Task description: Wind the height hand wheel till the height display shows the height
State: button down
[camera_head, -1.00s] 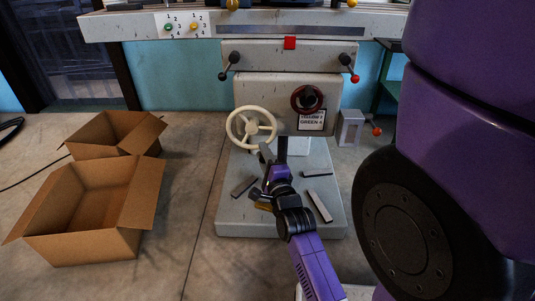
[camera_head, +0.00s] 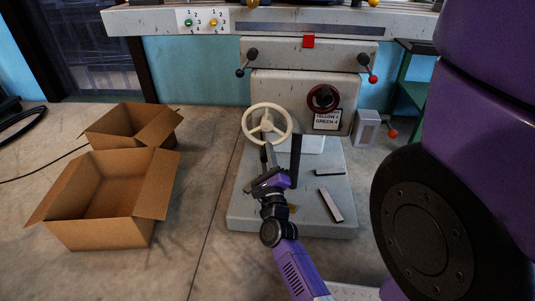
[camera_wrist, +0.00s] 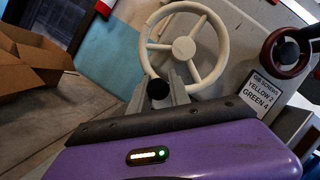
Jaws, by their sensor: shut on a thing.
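A cream three-spoked hand wheel (camera_head: 249,123) stands on the front of the grey machine; it also shows large in the wrist view (camera_wrist: 222,70). My gripper (camera_head: 267,150) is at the lower rim of this wheel. In the wrist view its two grey fingers (camera_wrist: 160,90) are on either side of a black knob (camera_wrist: 158,89) at the wheel's lower left rim, and are shut on it. The exact contact is partly hidden. A smaller dark red wheel (camera_head: 313,98) is to the right. I cannot make out a height display in either view.
A sign (camera_head: 327,121) reads "GIB SCREWS YELLOW 2 GREEN 4". Ball-ended levers (camera_head: 373,78) stick out above. Loose bars (camera_head: 331,205) lie on the machine's base (camera_head: 290,222).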

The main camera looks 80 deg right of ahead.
jog(key=shift+w+f, duration=0.1)
jog(key=shift+f, duration=0.4)
jog(key=c, duration=1.3)
grip_release()
jog(key=shift+o, duration=0.3)
jog(key=shift+r, duration=0.2)
jog(key=shift+p+v, duration=0.6)
jog(key=shift+v, duration=3.35)
